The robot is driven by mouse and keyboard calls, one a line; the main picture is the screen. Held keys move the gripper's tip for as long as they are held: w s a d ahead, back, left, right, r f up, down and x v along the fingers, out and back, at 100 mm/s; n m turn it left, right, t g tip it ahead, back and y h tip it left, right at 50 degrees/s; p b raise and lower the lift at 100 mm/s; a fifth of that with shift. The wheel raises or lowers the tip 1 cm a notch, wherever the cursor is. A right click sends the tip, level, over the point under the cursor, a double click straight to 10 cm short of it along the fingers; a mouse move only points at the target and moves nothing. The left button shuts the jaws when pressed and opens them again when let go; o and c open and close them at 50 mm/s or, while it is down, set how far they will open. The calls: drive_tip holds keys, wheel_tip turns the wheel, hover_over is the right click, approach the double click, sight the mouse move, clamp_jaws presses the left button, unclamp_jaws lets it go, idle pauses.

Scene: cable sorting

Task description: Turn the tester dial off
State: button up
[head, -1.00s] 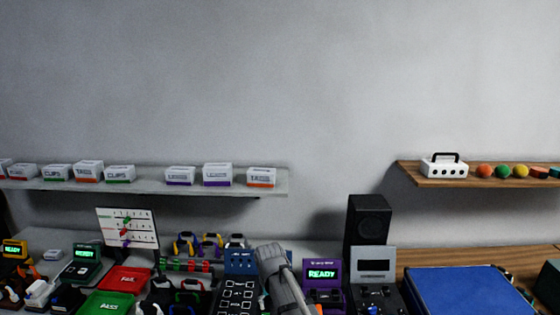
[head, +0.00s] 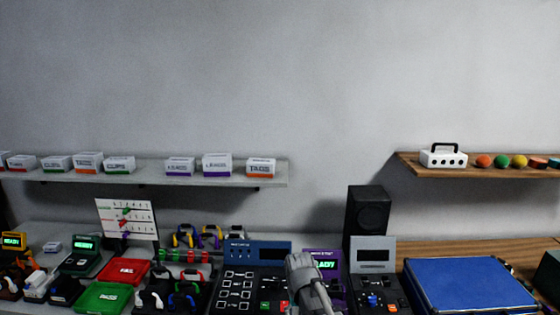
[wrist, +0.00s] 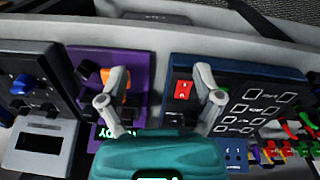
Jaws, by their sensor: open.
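The purple tester (head: 328,256) stands in the middle of the bench, with a lit screen partly hidden by my arm. In the wrist view the same purple tester (wrist: 85,62) is left of centre. Its orange dial (wrist: 104,76) shows there beside my left finger, which partly covers it. My gripper (wrist: 160,80) is open and empty, its fingers spread over the gap between the purple tester and the blue panel (wrist: 240,72). The right finger is over the blue panel, near a red switch (wrist: 183,89). I cannot tell whether the left finger touches the dial, nor its setting.
Red (head: 122,272) and green (head: 103,297) trays, plus cables, crowd the left.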

drive_tip(key=s+d+f+m+b, duration=0.1)
drive_tip(key=s+d+f+b, duration=0.4)
drive_tip(key=s+d, duration=0.4)
drive_tip(key=shift+d+f, duration=0.7)
drive_tip(key=shift+d, duration=0.4)
idle(1.1)
